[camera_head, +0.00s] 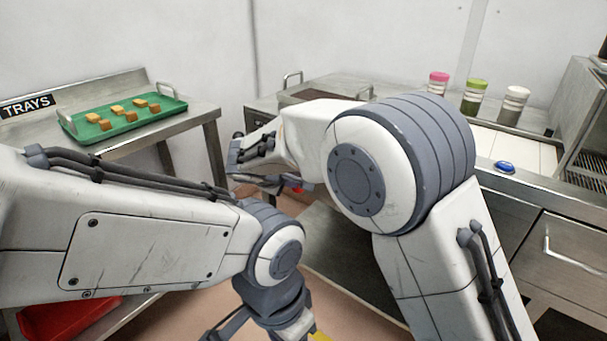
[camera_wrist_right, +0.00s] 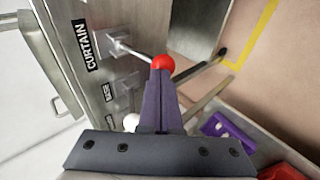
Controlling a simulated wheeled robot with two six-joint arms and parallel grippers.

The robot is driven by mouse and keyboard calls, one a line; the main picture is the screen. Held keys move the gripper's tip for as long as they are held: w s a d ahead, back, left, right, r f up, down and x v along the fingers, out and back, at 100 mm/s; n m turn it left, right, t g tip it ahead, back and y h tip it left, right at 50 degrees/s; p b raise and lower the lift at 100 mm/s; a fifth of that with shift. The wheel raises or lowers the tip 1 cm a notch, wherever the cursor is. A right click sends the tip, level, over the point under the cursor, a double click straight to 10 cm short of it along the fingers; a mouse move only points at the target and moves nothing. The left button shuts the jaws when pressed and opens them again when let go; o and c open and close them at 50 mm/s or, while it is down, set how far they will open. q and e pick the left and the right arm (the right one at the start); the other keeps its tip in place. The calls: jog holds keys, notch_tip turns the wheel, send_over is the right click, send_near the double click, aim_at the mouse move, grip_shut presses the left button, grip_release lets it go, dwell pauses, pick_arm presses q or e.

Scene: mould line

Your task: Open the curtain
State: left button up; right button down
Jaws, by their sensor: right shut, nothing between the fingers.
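In the right wrist view a plate labelled CURTAIN (camera_wrist_right: 88,45) sits on a grey metal panel. A lever with a thin metal rod (camera_wrist_right: 138,50) and a red ball knob (camera_wrist_right: 162,63) sticks out beside the label. My right gripper (camera_wrist_right: 161,76) is shut and empty, its purple fingertips right at the red knob; I cannot tell whether they touch. The red knob also shows small in the head view (camera_head: 297,189), by my right gripper (camera_head: 284,181). My left arm points down at the bottom of the head view; its fingers are not clearly visible. No curtain is recognisable.
A second lever with a white knob (camera_wrist_right: 131,122) sits below the first on the panel. A green tray (camera_head: 125,118) with several orange-brown pieces lies on the TRAYS table (camera_head: 205,112). Shakers and a blue button (camera_head: 504,167) are on the right counter. A purple object (camera_wrist_right: 228,135) lies low.

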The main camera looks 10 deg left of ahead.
pick_arm(q)
notch_tip(320, 180, down, 2)
jog(key=shift+d, duration=0.1)
jog(key=shift+r+p, duration=0.45)
jog(key=shift+r, duration=0.05)
dwell(0.4)
